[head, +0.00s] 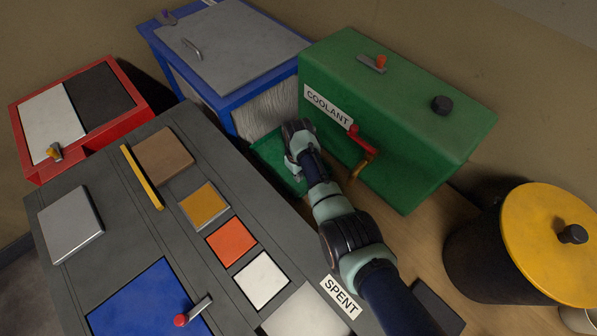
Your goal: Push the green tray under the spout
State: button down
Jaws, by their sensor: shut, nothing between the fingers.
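The green tray (267,150) lies low in the gap between the dark grey cabinet and the green tank. Much of it is hidden behind my gripper and arm. The green tank (330,72) carries a COOLANT label. A spout (363,166) with a red handle sticks out low on its front, to the right of the tray. My gripper (291,131) is shut and empty, over or against the tray; I cannot tell whether it touches it.
The dark grey cabinet (110,230) with coloured panels and a red-knobbed lever (190,314) fills the left front. A blue-framed cabinet (232,60) stands behind the tray. A yellow-lidded black drum (480,255) stands at right. A red-framed box (60,165) is at far left.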

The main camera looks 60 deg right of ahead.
jog(key=shift+s+a+f+p, duration=0.15)
jog(key=shift+s+a+f, duration=0.1)
jog(key=shift+s, duration=0.35)
jog(key=shift+s+a+f+p, duration=0.1)
jog(key=shift+s+a+p, duration=0.15)
jog(key=shift+s, duration=0.3)
jog(key=shift+s+a+f+p, duration=0.1)
jog(key=shift+s+a+f, duration=0.15)
jog(key=shift+s, duration=0.35)
